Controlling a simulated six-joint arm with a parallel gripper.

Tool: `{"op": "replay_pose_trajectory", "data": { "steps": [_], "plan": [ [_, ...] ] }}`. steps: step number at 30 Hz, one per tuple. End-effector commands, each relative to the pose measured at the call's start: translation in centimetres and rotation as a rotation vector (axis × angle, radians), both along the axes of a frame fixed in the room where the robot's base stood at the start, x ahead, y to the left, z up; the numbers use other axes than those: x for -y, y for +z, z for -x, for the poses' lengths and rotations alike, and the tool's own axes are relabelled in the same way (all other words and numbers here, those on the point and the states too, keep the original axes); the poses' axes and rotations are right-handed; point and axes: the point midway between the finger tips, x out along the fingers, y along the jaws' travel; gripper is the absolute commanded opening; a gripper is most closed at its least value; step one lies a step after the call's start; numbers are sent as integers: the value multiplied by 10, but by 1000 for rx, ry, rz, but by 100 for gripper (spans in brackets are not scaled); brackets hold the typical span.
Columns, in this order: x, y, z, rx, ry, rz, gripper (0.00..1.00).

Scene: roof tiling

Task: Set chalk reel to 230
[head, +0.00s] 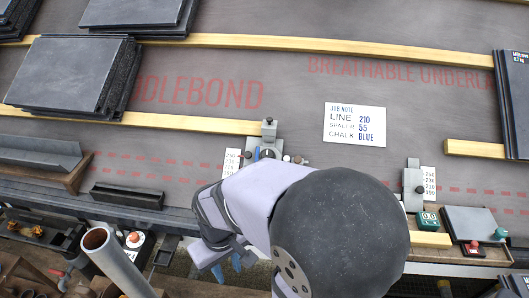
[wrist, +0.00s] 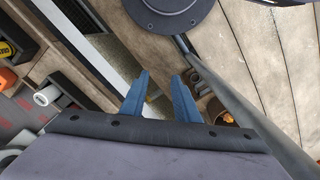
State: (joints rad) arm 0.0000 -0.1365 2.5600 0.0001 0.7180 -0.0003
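A grey bracket-like device (head: 268,131) with a small blue part stands beside a white scale card (head: 231,161) left of centre; the card's top marks look like 250 and 230. A second grey device (head: 412,188) stands at the right beside a like scale card (head: 429,183) with a dark knob on it. I cannot tell which is the chalk reel, nor the exact setting of either. My gripper (head: 228,268) is at the lower middle, below the left device and apart from it. In the wrist view its blue fingers (wrist: 159,92) are spread with nothing between them.
A job note (head: 354,125) reads LINE 210, SPACER 55, CHALK BLUE. Slate stacks (head: 70,72) lie on the upper left and at the right edge (head: 515,100). Wooden battens (head: 330,45) cross the underlay. A grey pipe (head: 115,262) stands at the lower left.

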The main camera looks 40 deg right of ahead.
Motion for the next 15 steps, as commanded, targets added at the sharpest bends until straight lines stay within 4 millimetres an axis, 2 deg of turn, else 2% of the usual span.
{"op": "replay_pose_trajectory", "data": {
  "steps": [5,8,11,15],
  "plan": [
    [2,8,-9,-1,-56,-13,27],
    [8,21,-28,-1,-168,-40,27],
    [22,39,-58,0,-350,-85,27],
    [58,67,-113,4,-689,-178,27]
  ]
}}
